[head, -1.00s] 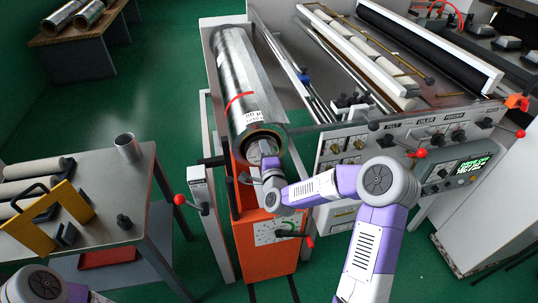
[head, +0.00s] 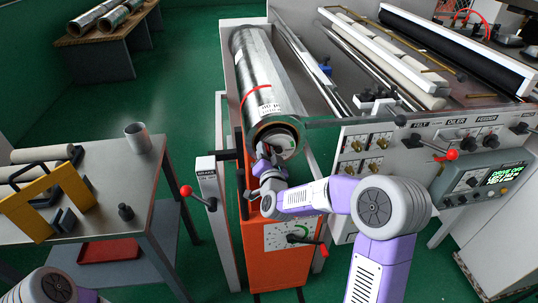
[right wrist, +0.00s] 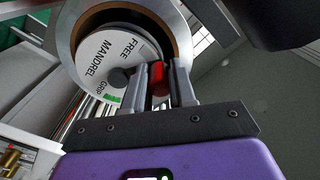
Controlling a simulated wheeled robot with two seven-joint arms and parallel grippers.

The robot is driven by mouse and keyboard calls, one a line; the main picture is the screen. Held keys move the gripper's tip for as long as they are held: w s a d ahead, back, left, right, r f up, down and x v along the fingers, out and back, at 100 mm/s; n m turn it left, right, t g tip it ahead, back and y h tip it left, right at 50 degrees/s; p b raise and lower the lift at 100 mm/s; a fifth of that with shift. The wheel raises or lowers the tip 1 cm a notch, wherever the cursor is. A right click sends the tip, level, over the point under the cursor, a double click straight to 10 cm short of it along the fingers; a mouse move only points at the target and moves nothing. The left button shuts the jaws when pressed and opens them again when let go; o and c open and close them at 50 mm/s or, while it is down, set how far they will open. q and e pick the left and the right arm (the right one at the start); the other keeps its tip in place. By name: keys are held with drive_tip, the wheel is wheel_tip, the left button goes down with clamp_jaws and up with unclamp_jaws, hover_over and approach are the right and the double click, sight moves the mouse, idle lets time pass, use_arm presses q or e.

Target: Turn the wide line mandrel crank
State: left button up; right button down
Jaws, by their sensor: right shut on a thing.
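The foil roll (head: 255,75) lies on its mandrel in the machine, its near end facing me. In the right wrist view the mandrel's pale end disc (right wrist: 100,55) reads FREE, MANDREL and GRIP, with a green mark near its lower edge. A dark hub (right wrist: 118,77) sits on it. My right gripper (right wrist: 167,85) is shut on the red crank handle (right wrist: 160,76), which shows between its fingers in front of the disc. In the head view my right gripper (head: 267,160) is at the lower left of the roll's end and hides the handle. My left gripper is out of view.
An orange stand (head: 288,268) with a dial and red-tipped lever is below the roll. A red-knobbed brake lever (head: 186,191) stands to its left. A control panel (head: 480,183) and another red-knobbed lever (head: 451,155) are at right. A table (head: 140,190) with a yellow bracket (head: 40,203) is at left.

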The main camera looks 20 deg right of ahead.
drive_tip(key=n, duration=0.1)
drive_tip(key=a+f+n+b, duration=0.1)
drive_tip(key=shift+f+n, duration=0.2)
drive_tip(key=shift+n, duration=0.1)
drive_tip(key=shift+f+n+b, duration=0.4)
drive_tip(key=shift+n+b, duration=0.15)
drive_tip(key=shift+n, duration=0.35)
drive_tip(key=c, duration=0.9)
unclamp_jaws()
drive_tip(key=shift+d, duration=0.1)
drive_tip(key=p+v, duration=0.1)
drive_tip(key=v, duration=0.6)
drive_tip(key=shift+s, duration=0.25)
